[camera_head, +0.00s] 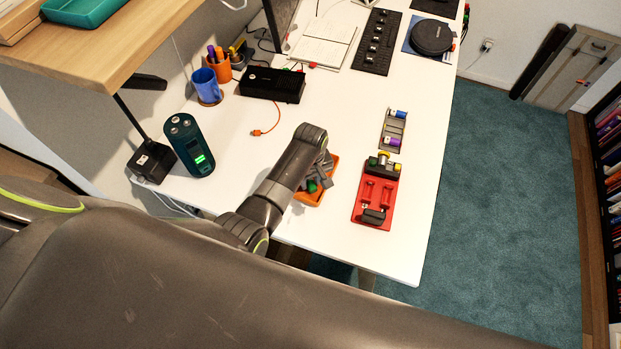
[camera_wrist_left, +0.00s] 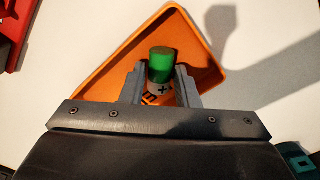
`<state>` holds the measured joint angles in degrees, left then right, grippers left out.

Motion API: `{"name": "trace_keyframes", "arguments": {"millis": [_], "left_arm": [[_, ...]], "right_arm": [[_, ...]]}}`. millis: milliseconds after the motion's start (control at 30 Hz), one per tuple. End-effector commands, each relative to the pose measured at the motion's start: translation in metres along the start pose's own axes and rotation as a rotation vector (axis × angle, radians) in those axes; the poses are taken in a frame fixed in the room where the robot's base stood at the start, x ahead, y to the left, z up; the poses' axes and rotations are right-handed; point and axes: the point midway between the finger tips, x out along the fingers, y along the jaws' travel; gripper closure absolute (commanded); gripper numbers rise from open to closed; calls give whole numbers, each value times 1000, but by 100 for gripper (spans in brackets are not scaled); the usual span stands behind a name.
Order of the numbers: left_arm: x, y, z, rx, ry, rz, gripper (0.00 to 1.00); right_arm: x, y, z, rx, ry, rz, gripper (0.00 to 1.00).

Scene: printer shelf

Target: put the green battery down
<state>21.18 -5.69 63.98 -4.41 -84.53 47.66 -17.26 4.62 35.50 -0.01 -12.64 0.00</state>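The green battery (camera_wrist_left: 161,68) has a green end and a grey body with a plus sign. My left gripper (camera_wrist_left: 161,80) has a finger close against each side of it, and appears shut on it. The battery is over the orange tray (camera_wrist_left: 212,62) in the left wrist view; whether it touches the floor of the tray I cannot tell. In the head view the tray (camera_head: 314,198) is at the table's front, with my left gripper (camera_head: 320,178) over it and a bit of green (camera_head: 312,187) showing. My right gripper is not in view.
A red battery holder (camera_head: 372,203) lies right of the tray, with a grey rack of batteries (camera_head: 393,130) behind it. A dark device with a green display (camera_head: 191,146) stands to the left. A black box (camera_head: 273,84) and blue mug (camera_head: 206,87) are farther back.

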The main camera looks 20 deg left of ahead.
Motion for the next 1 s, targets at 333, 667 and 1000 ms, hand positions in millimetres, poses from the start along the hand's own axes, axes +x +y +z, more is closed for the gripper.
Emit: {"name": "trace_keyframes", "arguments": {"millis": [333, 667, 1000], "left_arm": [[0, 0, 0, 0, 0, 0, 56], [-29, 1, 0, 0, 3, 3, 56], [-93, 1, -1, 0, 3, 3, 56]], "right_arm": [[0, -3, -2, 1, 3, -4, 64], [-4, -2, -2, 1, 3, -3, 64], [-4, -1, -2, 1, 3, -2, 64]]}}
